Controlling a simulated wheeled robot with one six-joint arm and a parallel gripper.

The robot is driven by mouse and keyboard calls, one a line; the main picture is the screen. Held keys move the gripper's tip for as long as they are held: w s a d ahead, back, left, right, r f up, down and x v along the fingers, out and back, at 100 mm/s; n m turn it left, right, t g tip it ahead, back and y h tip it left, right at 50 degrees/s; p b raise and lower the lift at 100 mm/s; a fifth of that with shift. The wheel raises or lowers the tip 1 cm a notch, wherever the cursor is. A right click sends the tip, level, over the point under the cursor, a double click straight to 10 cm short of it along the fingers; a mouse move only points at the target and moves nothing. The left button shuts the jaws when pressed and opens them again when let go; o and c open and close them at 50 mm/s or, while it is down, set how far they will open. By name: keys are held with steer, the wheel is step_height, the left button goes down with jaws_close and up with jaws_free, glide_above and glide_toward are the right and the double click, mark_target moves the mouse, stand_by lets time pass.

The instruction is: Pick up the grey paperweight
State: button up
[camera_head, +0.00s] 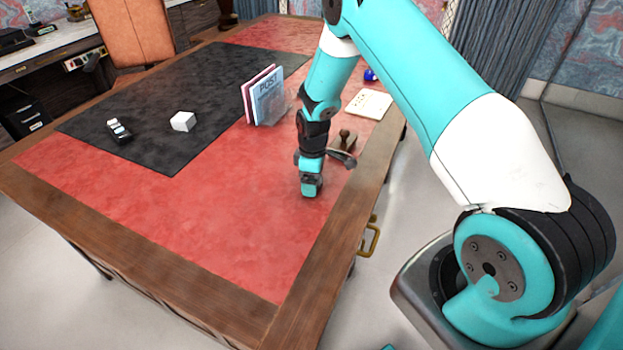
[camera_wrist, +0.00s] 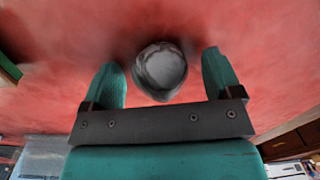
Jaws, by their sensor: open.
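The grey paperweight (camera_wrist: 161,72) is a rounded, mottled lump on the red leather in the wrist view. It lies between the two teal fingers of my gripper (camera_wrist: 162,64), with a gap on each side. My gripper is open and holds nothing. In the camera_head view my gripper (camera_head: 312,190) points down, low over the red desk top near its right side. I cannot make out the paperweight there; my gripper seems to hide it.
A brown wooden stamp-like object (camera_head: 346,138) stands just behind my gripper. Farther back are a letter holder (camera_head: 266,98) and a pale notepad (camera_head: 370,103). The front red leather is clear.

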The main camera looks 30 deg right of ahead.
steer(key=c, duration=1.1)
